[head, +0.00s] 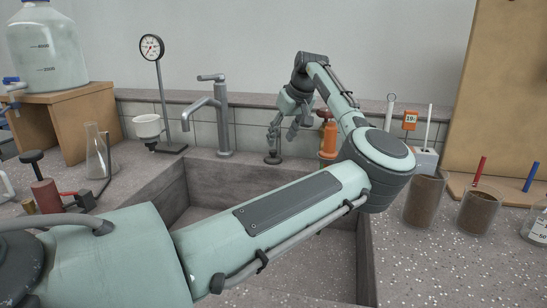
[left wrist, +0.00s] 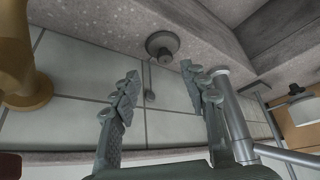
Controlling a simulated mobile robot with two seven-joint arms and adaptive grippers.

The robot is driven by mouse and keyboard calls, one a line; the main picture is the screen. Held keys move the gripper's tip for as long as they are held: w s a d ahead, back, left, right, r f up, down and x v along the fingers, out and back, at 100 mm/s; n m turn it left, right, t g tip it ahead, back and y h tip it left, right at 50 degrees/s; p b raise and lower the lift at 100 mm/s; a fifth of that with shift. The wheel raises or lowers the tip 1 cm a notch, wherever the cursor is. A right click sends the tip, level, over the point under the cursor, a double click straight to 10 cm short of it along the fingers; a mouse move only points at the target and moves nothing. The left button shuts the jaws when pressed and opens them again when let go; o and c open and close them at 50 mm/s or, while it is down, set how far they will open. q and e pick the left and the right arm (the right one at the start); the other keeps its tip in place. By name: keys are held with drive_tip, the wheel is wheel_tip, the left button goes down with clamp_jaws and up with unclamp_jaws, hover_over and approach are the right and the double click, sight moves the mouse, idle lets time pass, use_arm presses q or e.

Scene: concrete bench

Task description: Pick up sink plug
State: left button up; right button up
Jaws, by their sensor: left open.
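The sink plug (head: 272,159) is a small dark round piece on the back ledge of the sink, right of the tap. In the left wrist view the plug (left wrist: 162,44) shows as a grey disc with a knob, beyond the fingertips. My left gripper (head: 281,136) hangs above the plug, fingers pointing down. In the left wrist view the left gripper (left wrist: 158,76) is open and empty, with the plug roughly in line with the gap and apart from the fingers. My right gripper is not in view.
The tap (head: 222,115) stands left of the gripper, and in the left wrist view the tap (left wrist: 232,115) runs close beside one finger. An orange fixture (head: 328,138) stands to the right. The sink basin (head: 180,192) lies in front. Glass beakers (head: 423,200) stand at right.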

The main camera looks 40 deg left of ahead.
sight(274, 151)
use_arm(q)
drive_tip(key=x, duration=0.3)
drive_tip(key=s+x, duration=0.1)
drive_tip(key=shift+w+a+f, duration=0.1)
drive_tip(key=shift+a+f, duration=0.15)
drive_tip(key=shift+f, duration=0.1)
drive_tip(key=shift+w+a+f, duration=0.1)
drive_tip(key=shift+a+f, duration=0.1)
drive_tip(key=shift+f, duration=0.25)
clamp_jaws()
